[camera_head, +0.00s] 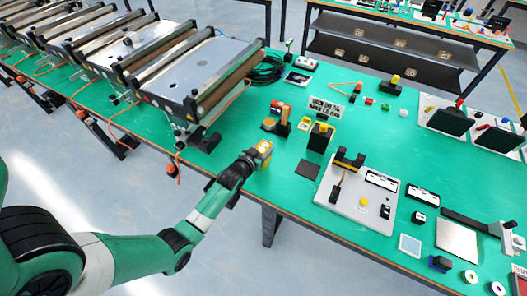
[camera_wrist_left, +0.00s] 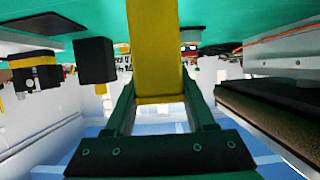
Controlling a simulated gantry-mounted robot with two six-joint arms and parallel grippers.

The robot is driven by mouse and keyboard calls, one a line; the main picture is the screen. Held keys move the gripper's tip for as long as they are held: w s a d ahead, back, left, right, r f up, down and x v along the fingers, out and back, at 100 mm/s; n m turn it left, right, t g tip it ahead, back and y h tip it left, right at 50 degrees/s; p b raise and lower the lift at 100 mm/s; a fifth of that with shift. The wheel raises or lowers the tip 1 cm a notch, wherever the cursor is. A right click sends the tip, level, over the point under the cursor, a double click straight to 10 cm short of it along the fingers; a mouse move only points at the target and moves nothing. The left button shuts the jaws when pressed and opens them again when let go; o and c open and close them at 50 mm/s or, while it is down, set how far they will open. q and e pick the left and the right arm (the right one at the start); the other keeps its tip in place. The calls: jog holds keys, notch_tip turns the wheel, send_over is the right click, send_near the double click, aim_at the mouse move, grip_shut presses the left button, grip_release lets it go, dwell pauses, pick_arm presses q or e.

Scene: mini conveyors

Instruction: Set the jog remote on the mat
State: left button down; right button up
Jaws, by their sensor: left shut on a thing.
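The jog remote (camera_head: 264,149) is a yellow block at the end of my left arm, over the front part of the green table. My left gripper (camera_head: 256,160) is shut on it. In the left wrist view, the remote (camera_wrist_left: 155,50) stands long and yellow between the two fingers (camera_wrist_left: 157,112). Its far end runs out of the picture at the top, so I cannot tell whether it touches the table. The mat (camera_head: 308,169) is a small dark square lying bare to the right of the gripper. It also shows at the upper left of the wrist view (camera_wrist_left: 45,26). My right gripper is not in view.
A black-and-yellow device (camera_head: 320,137) stands behind the mat. A grey control panel (camera_head: 348,208) lies to its right. An orange-and-black item (camera_head: 281,115) stands behind the gripper. Mini conveyors (camera_head: 190,75) fill the left. The table's front edge (camera_head: 290,212) is close.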

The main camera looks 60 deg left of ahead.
pick_arm(q)
jog(key=shift+f, duration=0.15)
jog(key=shift+f, duration=0.15)
jog(key=shift+c, duration=1.2)
grip_release()
jog(key=shift+r, duration=0.25)
jog(key=p+v, duration=0.4)
jog(key=v, duration=0.8)
jog(key=shift+f, duration=0.25)
